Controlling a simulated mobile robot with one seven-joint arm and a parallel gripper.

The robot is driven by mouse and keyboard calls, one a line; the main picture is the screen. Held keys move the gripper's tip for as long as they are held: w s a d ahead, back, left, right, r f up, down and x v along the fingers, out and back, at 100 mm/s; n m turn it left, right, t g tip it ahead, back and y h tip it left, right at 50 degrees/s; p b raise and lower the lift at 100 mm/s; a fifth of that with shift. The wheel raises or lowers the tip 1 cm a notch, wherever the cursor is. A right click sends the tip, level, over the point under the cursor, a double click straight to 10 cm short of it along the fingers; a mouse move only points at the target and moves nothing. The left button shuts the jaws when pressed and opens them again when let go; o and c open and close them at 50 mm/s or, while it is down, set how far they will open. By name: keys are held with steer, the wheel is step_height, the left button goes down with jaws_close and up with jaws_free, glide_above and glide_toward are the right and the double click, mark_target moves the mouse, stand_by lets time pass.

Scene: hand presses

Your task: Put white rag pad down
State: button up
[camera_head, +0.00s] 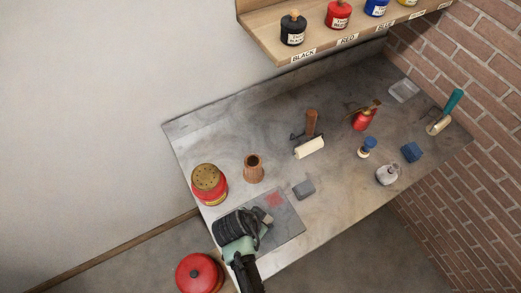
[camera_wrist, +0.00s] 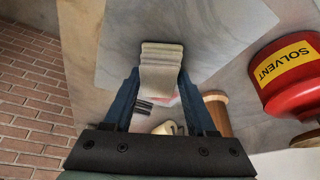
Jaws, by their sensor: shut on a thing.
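The white rag pad (camera_wrist: 160,68), a pale folded cloth, is pinched between the blue fingers of my gripper (camera_wrist: 158,84) in the wrist view. In the head view my gripper (camera_head: 262,222) is over the near left part of the bench, above the grey slab (camera_head: 288,226). The pad is mostly hidden there by the gripper. The slab has a red ink mark (camera_head: 273,199) beside the gripper. Whether the pad touches the slab I cannot tell.
A red-yellow solvent can (camera_wrist: 295,75) and a wooden pot (camera_head: 253,168) stand close by. A grey block (camera_head: 304,188) lies right of the slab. A cream roller (camera_head: 310,148), red bottle (camera_head: 364,118) and blue block (camera_head: 411,152) are farther along the bench (camera_head: 345,205).

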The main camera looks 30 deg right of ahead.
steer(key=shift+f, duration=0.2)
steer(key=o, duration=1.2)
steer(key=shift+r, duration=0.1)
